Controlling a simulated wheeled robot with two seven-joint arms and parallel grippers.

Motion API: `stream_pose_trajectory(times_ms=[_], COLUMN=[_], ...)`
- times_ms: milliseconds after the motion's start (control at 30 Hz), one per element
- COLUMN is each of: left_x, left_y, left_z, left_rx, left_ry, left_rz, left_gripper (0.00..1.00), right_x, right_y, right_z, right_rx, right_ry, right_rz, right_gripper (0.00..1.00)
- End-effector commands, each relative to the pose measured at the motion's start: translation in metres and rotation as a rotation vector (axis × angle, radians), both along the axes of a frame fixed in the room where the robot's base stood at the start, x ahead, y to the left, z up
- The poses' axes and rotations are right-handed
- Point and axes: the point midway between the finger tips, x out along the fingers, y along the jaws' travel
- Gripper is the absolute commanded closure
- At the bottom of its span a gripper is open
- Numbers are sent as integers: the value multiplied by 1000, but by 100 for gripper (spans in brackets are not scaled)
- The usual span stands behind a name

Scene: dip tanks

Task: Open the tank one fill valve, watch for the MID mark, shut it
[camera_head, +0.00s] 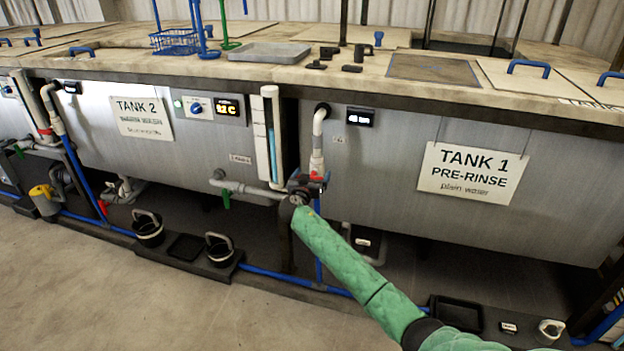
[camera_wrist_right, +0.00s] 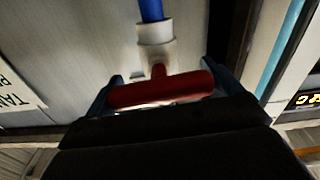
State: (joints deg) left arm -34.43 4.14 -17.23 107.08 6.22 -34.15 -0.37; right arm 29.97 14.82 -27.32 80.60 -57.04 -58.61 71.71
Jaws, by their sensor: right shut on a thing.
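Tank one (camera_head: 385,170) is the grey tank on the right, with a hanging "TANK 1 PRE-RINSE" sign (camera_head: 472,172). A white fill pipe (camera_head: 318,140) comes down its left end. My right gripper (camera_head: 308,183) is at the valve on that pipe. In the right wrist view my right gripper (camera_wrist_right: 160,90) is shut on the red valve handle (camera_wrist_right: 160,91), which lies crosswise to the pipe (camera_wrist_right: 155,32). A small display (camera_head: 360,117) on tank one is lit, its digits too small to read surely. No MID mark is readable. My left gripper is out of view.
A sight tube (camera_head: 271,135) with blue in it stands between the tanks. Tank two (camera_head: 95,115) is at left, with a green-handled valve (camera_head: 226,198) on its pipe. Black buckets (camera_head: 148,228) and a blue floor pipe (camera_head: 290,283) lie below. The floor in front is clear.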

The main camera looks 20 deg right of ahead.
Motion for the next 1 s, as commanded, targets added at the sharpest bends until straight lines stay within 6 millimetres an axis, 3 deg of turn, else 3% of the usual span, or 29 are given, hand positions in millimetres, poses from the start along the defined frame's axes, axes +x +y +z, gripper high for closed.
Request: stream_pose_trajectory(times_ms=[33, 400, 1000], left_x=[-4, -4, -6], left_y=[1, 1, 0], left_z=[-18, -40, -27], left_rx=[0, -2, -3], left_ry=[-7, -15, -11], left_rz=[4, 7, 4], left_gripper=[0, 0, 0], right_x=[0, 1, 2], right_y=[1, 2, 3], right_z=[-5, -3, -1], right_rx=[-13, -194, -668], right_ry=[9, 132, 453], right_rz=[0, -1, 1], right_gripper=[32, 32, 32])
